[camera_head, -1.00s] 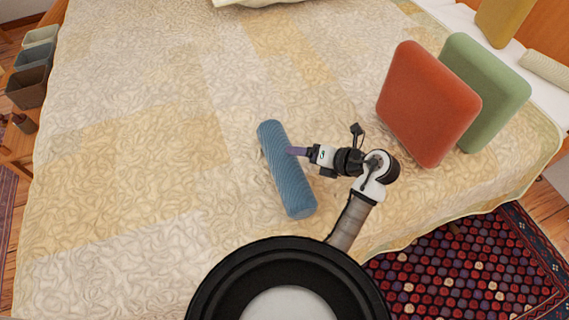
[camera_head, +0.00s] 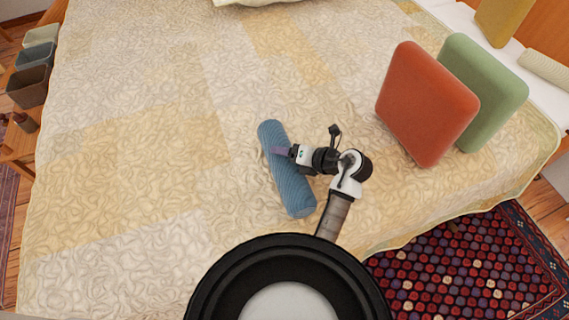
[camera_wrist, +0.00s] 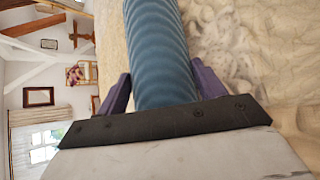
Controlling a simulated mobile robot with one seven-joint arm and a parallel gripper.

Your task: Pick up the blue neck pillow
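The blue neck pillow (camera_head: 287,178) is a ribbed cylinder lying on the quilted bed (camera_head: 130,130) in the head view. My gripper (camera_head: 279,151) reaches it from the right, with its purple fingers at the pillow's upper middle. In the wrist view, the pillow (camera_wrist: 160,55) runs between the two purple fingers of my gripper (camera_wrist: 160,92), one on each side. The fingers are spread apart. The left finger shows a small gap to the pillow; the right finger is very near its side, and I cannot tell whether it touches.
A red cushion (camera_head: 425,105) and a green cushion (camera_head: 490,92) stand upright on the bed to the right. A yellow cushion (camera_head: 504,18) is at the top right. Several bins (camera_head: 28,86) stand at the left. The bed left of the pillow is clear.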

